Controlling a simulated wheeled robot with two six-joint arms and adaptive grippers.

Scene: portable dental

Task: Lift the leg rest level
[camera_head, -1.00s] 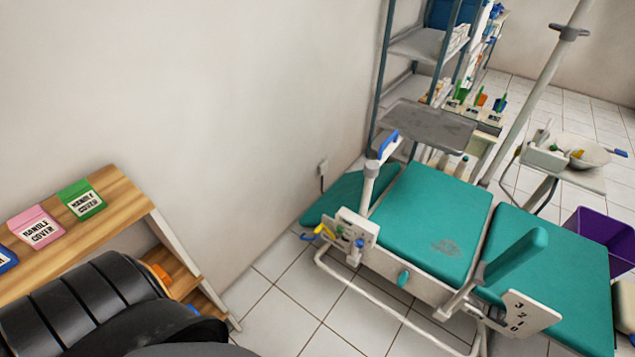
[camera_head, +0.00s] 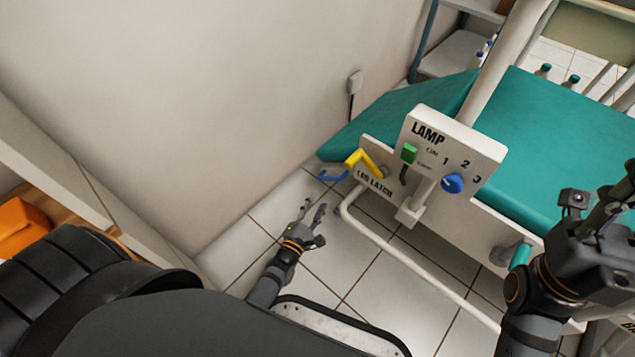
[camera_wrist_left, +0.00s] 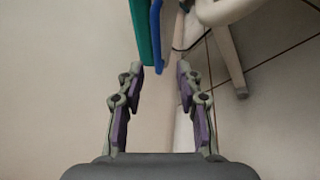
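The teal leg rest (camera_head: 405,122) slopes down from the chair's seat toward the wall in the head view. A blue handle (camera_head: 333,177) shows at its low near edge. A yellow lever (camera_head: 365,162) sits on the panel marked LEG LATCH (camera_head: 374,185). My left gripper (camera_head: 313,211) is open and empty, below and apart from the blue handle. In the left wrist view the open fingers (camera_wrist_left: 160,88) face the blue handle (camera_wrist_left: 157,38) and the teal edge of the leg rest (camera_wrist_left: 142,32). My right gripper (camera_head: 612,212) is at the right edge, partly cut off.
A LAMP panel (camera_head: 455,145) with a green switch and blue knob stands beside the latch. A white frame tube (camera_head: 400,250) runs along the chair's near side. The wall (camera_head: 200,110) is close behind. Open tiled floor (camera_head: 355,275) lies around my left gripper.

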